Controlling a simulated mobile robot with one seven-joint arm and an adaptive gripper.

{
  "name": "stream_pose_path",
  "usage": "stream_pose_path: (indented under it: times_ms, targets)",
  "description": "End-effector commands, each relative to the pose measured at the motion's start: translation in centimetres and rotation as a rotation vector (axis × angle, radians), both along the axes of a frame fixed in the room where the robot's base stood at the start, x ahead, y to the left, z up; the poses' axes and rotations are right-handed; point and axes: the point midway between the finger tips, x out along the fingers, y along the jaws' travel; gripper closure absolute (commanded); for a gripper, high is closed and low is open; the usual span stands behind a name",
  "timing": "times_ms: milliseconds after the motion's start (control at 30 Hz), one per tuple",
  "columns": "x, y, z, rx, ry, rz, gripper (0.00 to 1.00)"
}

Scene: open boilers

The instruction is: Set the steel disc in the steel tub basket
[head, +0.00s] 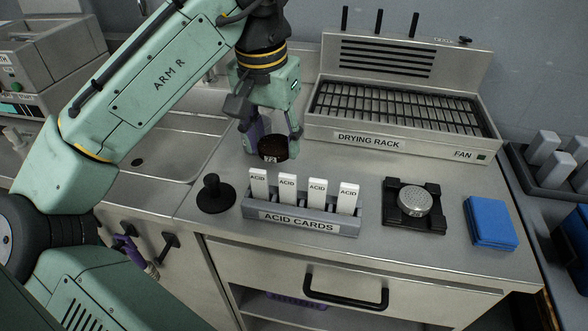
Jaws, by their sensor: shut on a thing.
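My gripper (270,131) is low over the steel counter, left of the drying rack, with its purple fingers shut on a dark round cup (272,150). The cup has a dark brown inside and a small pale label on its front. I cannot tell whether its bottom touches the counter. A round silver piece with a dotted, perforated-looking top (415,201) rests on a black square stand (415,222) at the right. It is the only steel round piece I can make out; I cannot tell whether it is the disc or the tub basket.
A grey holder with several white acid cards (308,222) stands in front of my gripper. A black knobbed tool (215,195) is left of it. The drying rack (403,142) stands behind, blue pads (490,222) lie at the right, and a sink (170,145) is left.

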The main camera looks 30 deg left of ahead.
Motion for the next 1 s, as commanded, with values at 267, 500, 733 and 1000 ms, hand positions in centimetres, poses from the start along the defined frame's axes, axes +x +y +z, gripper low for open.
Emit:
stream_pose_path:
  times_ms: [267,500,733,1000]
  targets:
    - [0.0,0.0,-3.6,0.0,0.0,0.0,0.85]
    - [0.0,0.0,-6.4,0.0,0.001,0.001,0.85]
    - [0.0,0.0,-7.3,0.0,-0.001,0.0,0.85]
    - [0.0,0.0,-7.6,0.0,0.0,0.0,0.48]
